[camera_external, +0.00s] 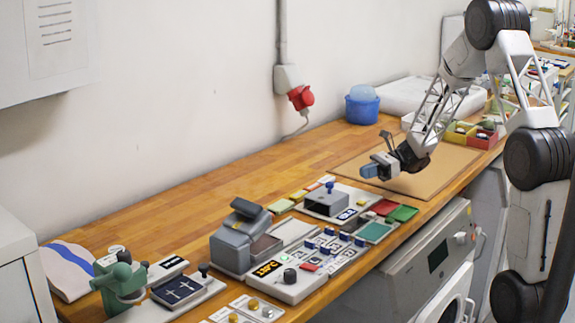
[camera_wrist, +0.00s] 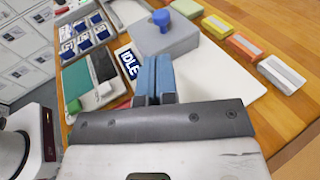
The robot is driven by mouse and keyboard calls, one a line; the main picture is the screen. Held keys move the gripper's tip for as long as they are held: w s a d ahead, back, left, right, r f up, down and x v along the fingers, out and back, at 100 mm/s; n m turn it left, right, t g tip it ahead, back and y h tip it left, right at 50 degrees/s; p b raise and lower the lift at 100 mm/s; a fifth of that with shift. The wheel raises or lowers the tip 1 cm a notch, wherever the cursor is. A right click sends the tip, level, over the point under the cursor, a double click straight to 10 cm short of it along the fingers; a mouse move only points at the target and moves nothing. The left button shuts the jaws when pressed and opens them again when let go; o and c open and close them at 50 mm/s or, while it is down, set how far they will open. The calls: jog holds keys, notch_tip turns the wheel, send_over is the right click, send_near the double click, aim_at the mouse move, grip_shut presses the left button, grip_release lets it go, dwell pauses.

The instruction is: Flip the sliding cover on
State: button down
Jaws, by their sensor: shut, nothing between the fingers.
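A grey box-like cover (camera_external: 326,203) with a blue knob (camera_external: 330,186) on top sits on a white base plate (camera_external: 372,196) in the middle of the bench. The cover (camera_wrist: 160,40) and its blue knob (camera_wrist: 186,8) also show at the top of the wrist view. A blue label reading IDLE (camera_external: 347,214) lies beside the cover; it also shows in the wrist view (camera_wrist: 129,62). My gripper (camera_external: 370,170) is shut and empty, above the bench to the right of the cover and apart from it. Its blue fingers (camera_wrist: 153,78) are together in the wrist view.
A panel with several blue switches (camera_external: 325,247) stands left of the cover plate. Green and red pads (camera_external: 403,213) lie near the front edge. Small coloured blocks (camera_wrist: 232,40) lie behind the plate. A brown board (camera_external: 432,176) lies under my arm.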

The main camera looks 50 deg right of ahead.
jog(key=shift+v, duration=2.3)
jog(key=shift+a, duration=0.15)
jog(key=s+a+r+n+g+h, duration=0.35)
jog(key=s+a+n, duration=0.2)
jog(key=a, duration=0.45)
jog(key=s+a+r+n+g+h, duration=0.2)
jog(key=s+a+r+n+g, duration=0.25)
jog(key=s+a, duration=0.4)
jog(key=s+a+r+n+t+h, duration=0.1)
jog(key=s+a+r+n+h, duration=0.1)
jog(key=s+a+n+h, duration=0.2)
jog(key=s+a+r+n+t+h, duration=0.2)
jog(key=s+a+n+h, duration=0.3)
jog(key=s+n, duration=0.4)
jog(key=shift+s+r, duration=0.45)
jog(key=shift+s, duration=1.5)
jog(key=shift+w+a, duration=0.1)
jog(key=shift+a, duration=0.1)
